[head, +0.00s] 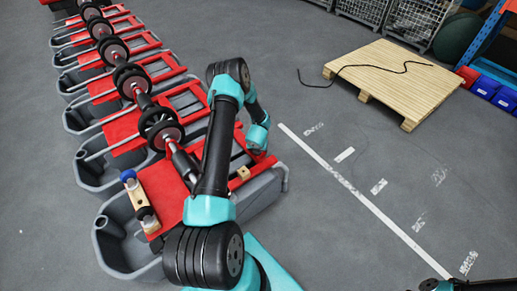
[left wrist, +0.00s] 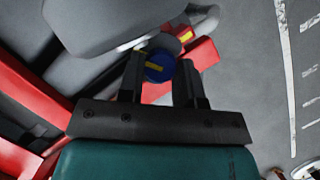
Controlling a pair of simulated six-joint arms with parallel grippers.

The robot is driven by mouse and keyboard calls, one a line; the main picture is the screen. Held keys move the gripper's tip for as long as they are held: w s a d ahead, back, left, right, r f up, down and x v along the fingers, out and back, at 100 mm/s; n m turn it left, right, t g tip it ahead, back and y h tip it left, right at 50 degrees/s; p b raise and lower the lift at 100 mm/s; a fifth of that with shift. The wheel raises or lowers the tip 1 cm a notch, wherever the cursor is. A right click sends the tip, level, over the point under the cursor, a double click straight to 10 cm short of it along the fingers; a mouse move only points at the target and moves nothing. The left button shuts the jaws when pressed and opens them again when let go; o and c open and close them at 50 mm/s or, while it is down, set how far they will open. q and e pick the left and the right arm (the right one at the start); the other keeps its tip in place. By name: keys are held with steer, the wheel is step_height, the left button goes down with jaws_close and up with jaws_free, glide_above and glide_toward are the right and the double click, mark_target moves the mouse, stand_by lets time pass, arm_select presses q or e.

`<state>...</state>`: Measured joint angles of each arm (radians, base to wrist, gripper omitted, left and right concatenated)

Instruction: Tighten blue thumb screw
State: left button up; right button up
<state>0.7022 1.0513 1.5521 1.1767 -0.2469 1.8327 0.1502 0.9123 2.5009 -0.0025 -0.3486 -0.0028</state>
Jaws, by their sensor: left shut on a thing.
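The blue thumb screw (left wrist: 156,68) shows in the left wrist view as a round blue knob with a yellow bar across its face. It sits between the two dark fingers of my left gripper (left wrist: 160,72), which is shut on it. In the head view my left arm reaches over the nearest tank, and its fingers and the gripped screw are hidden behind my arm links. Another blue knob (head: 128,175) shows at the left end of a wooden block on the nearest tank.
Grey tanks (head: 103,228) with red frames (head: 162,189) and black rollers (head: 131,78) run in a row to the far left. A wooden pallet (head: 375,72) with a black cable lies at the back right. Blue bins (head: 485,88) stand beyond it. The floor on the right is clear.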

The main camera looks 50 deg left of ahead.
arm_select(q)
steer(key=shift+a+m+h, duration=0.1)
steer(key=shift+m+h, duration=0.4)
steer(key=shift+m, duration=1.1)
steer(key=shift+t, duration=0.3)
steer(key=o, duration=0.9)
steer(key=shift+o, duration=0.2)
steer(key=n+y, duration=0.1)
steer(key=n, duration=0.1)
steer(key=n+g, duration=0.1)
steer(key=n, duration=0.2)
steer(key=shift+n+y, duration=0.3)
steer(key=shift+y, duration=0.1)
steer(key=shift+r+n+g, duration=0.3)
steer(key=v, duration=1.7)
steer(key=shift+d, duration=0.25)
